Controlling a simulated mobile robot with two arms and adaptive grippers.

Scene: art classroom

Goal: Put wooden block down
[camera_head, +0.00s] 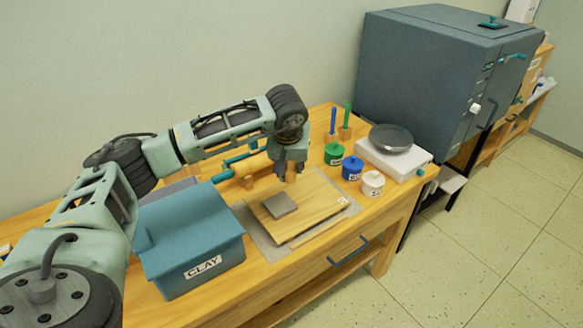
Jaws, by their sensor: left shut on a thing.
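My left gripper (290,174) points down over the far edge of a wooden board (315,215) on the table. It is shut on a small wooden block (291,173), of which only a little shows between the fingers. I cannot tell whether the block touches the board or hangs just above it. My right gripper is out of view.
A grey slab (279,205) lies on the board, which rests on a grey mat (262,240). A blue CLAY bin (192,245) stands left. Green, blue and white jars (353,168) and a scale (392,150) stand right. A kiln-like grey cabinet (425,80) is behind.

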